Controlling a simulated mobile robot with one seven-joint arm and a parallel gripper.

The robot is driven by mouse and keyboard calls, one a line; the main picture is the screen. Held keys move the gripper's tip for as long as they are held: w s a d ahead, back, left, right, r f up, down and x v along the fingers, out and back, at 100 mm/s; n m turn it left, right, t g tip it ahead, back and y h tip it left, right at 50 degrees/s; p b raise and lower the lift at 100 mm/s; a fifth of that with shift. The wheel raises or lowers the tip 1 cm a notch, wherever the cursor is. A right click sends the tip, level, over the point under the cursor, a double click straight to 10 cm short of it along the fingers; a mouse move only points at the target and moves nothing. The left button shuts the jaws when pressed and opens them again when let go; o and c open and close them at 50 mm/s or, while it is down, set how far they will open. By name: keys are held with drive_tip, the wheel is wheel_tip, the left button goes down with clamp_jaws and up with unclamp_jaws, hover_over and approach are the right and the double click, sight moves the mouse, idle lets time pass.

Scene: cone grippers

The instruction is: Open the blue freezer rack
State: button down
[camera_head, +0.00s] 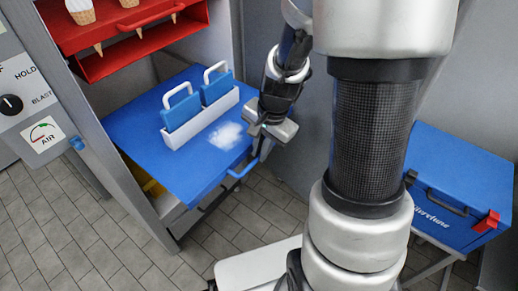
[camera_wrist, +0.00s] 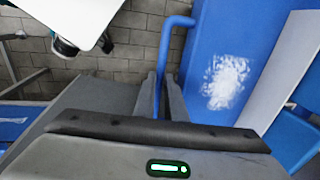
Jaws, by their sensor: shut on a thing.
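The blue freezer rack (camera_head: 185,175) is slid out of the grey cabinet at the left, sticking out over the floor. Its blue bar handle (camera_head: 242,170) is on the front edge. My gripper (camera_head: 262,152) is at that edge, shut on the handle. In the wrist view, my gripper's fingers (camera_wrist: 161,95) close on either side of the blue handle (camera_wrist: 176,22), with the rack (camera_wrist: 200,45) to the right. Part of the handle is hidden between the fingers.
A white holder (camera_head: 172,137) with two blue, white-handled pieces and a white frosty patch (camera_head: 226,136) are on the rack. Red racks (camera_head: 125,50) with cones are above. A blue box (camera_head: 455,165) stands at the right. Tiled floor (camera_head: 60,230) is open in front.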

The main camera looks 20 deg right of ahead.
drive_tip(key=shift+s+d, duration=0.15)
drive_tip(key=shift+s, duration=0.1)
drive_tip(key=c, duration=1.8)
unclamp_jaws()
drive_tip(key=shift+d, duration=0.1)
drive_tip(key=s+r+p, duration=0.1)
drive_tip(key=r, duration=0.4)
drive_tip(key=d+r+p, duration=0.1)
drive_tip(key=r+p, duration=0.1)
drive_tip(key=r, duration=0.4)
drive_tip(key=s+r+p, duration=0.1)
drive_tip(key=r, duration=0.5)
drive_tip(key=shift+s+d, duration=0.35)
drive_tip(key=shift+r, duration=0.1)
